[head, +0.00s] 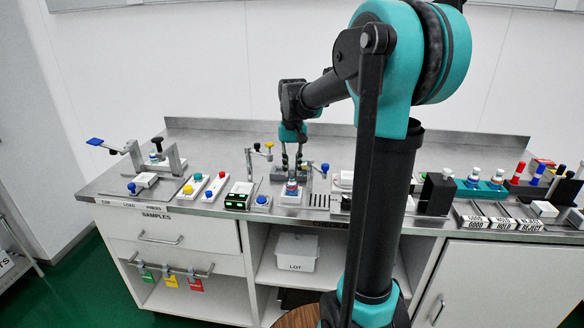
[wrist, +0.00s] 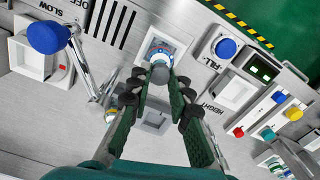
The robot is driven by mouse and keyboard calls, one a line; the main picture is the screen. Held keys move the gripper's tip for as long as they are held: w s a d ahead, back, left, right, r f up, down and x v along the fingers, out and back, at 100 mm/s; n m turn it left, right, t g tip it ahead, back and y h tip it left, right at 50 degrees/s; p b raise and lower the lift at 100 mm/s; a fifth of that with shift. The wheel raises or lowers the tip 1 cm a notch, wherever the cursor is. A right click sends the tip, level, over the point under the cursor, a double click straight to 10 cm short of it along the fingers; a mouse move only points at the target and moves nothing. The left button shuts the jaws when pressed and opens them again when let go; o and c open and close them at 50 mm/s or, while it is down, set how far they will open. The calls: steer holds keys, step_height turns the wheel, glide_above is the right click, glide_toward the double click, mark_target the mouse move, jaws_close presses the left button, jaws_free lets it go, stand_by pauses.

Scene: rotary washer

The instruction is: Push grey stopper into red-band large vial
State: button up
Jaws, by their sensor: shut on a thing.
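My gripper (head: 291,167) points down over the white square holder at the middle of the bench. In the wrist view its green fingers (wrist: 159,82) are closed around the grey stopper (wrist: 160,75). The large vial stands upright in the holder (wrist: 151,43), just beyond the stopper. Its blue and white rim (wrist: 158,52) shows there, and the red-band vial (head: 291,188) shows below the fingertips in the head view. The stopper is at the vial's mouth; whether it is seated in it is hidden by the fingers.
A lever with a blue knob (wrist: 48,37) stands beside the holder. The FILL station with a blue button (wrist: 226,48) and a green display (wrist: 261,71) are on its other side. A teal rack of capped vials (head: 484,186) stands farther right.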

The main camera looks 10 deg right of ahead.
steer(key=shift+f, duration=0.5)
stand_by(0.8)
steer(key=o, duration=0.8)
steer(key=shift+r, duration=0.15)
